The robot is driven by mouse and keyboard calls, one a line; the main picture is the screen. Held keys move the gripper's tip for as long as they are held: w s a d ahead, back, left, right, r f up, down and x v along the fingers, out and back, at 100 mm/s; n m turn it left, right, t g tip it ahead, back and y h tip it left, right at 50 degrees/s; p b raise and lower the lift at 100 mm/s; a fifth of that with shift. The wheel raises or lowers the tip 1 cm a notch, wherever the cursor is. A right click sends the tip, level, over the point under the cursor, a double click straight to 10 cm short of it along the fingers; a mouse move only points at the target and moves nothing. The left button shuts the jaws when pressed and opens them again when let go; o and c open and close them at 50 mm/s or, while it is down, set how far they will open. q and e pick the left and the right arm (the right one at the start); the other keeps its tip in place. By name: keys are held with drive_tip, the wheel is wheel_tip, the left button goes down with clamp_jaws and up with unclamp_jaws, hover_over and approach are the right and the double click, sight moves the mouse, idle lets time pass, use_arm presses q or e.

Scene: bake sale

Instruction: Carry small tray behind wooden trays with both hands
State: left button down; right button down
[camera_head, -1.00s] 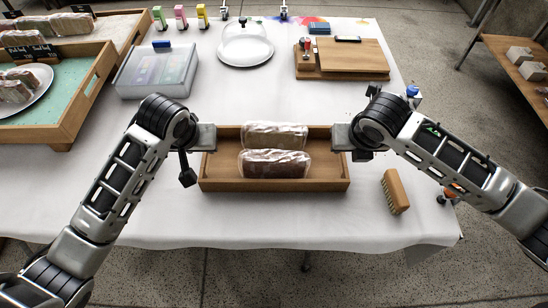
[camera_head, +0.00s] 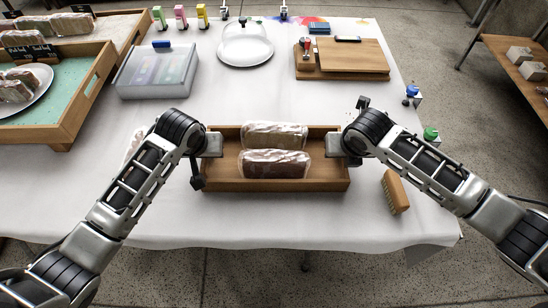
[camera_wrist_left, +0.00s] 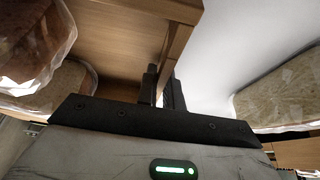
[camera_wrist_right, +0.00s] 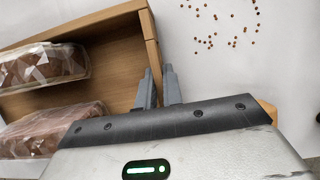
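The small tray (camera_head: 222,181) is a shallow wooden box at the front middle of the white table, holding two wrapped loaves (camera_head: 274,164). My left gripper (camera_head: 214,144) is at its left end wall; in the left wrist view the fingers (camera_wrist_left: 165,92) sit close on both sides of that wall (camera_wrist_left: 180,40). My right gripper (camera_head: 336,144) is at the right end wall; in the right wrist view its fingers (camera_wrist_right: 159,88) straddle the wall (camera_wrist_right: 151,45). The larger wooden trays (camera_head: 92,105), with bread, stand at the left and back left.
A lidded clear box (camera_head: 158,72) stands beside the wooden trays. A glass cake dome (camera_head: 246,42) and wooden boards (camera_head: 345,58) are farther back. A brush (camera_head: 396,192) lies right of the small tray. The cloth between the small tray and the dome is clear.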

use_arm(q)
drive_tip(key=shift+r, duration=0.15)
use_arm(e)
drive_tip(key=shift+r, duration=0.15)
